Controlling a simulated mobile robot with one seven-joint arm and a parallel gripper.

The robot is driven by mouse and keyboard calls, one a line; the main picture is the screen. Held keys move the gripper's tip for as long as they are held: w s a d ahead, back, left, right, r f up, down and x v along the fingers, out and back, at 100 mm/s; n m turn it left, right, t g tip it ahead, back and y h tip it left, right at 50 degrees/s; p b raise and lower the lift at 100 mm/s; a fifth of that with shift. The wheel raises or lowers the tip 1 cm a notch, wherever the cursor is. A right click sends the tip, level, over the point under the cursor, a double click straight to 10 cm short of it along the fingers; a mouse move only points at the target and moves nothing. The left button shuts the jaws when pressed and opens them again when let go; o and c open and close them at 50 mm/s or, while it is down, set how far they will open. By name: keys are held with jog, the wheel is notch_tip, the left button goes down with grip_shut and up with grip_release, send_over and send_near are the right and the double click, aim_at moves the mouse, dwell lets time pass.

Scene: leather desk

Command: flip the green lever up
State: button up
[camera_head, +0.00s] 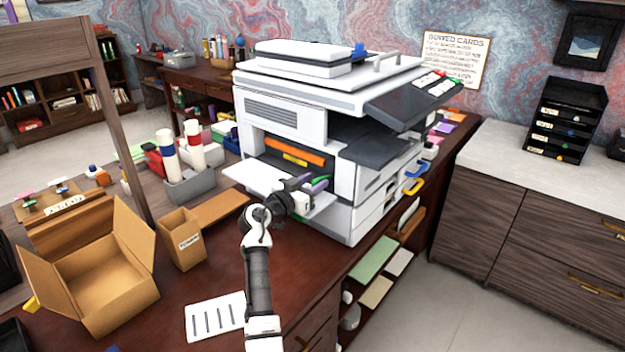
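A large white and grey printer (290,82) stands on the dark red-brown desk. Its left-facing side is open, with a flap (250,176) folded down and an orange bar (297,150) inside the opening. A small green lever (322,179) shows low at the opening's right end, next to a purple part (318,187). My gripper (301,186) reaches in from the front and is right beside these parts. It partly hides them. I cannot tell whether it touches the lever, or whether its fingers are open or shut.
An open cardboard box (105,275), a smaller carton (183,240) and a grey holder (190,187) with white tubes stand left of the printer. A blue handle (414,169) and a yellow handle (413,187) stick out on the printer's right face. A sheet (215,317) lies in front.

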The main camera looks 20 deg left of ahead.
grip_shut()
dwell(0.3)
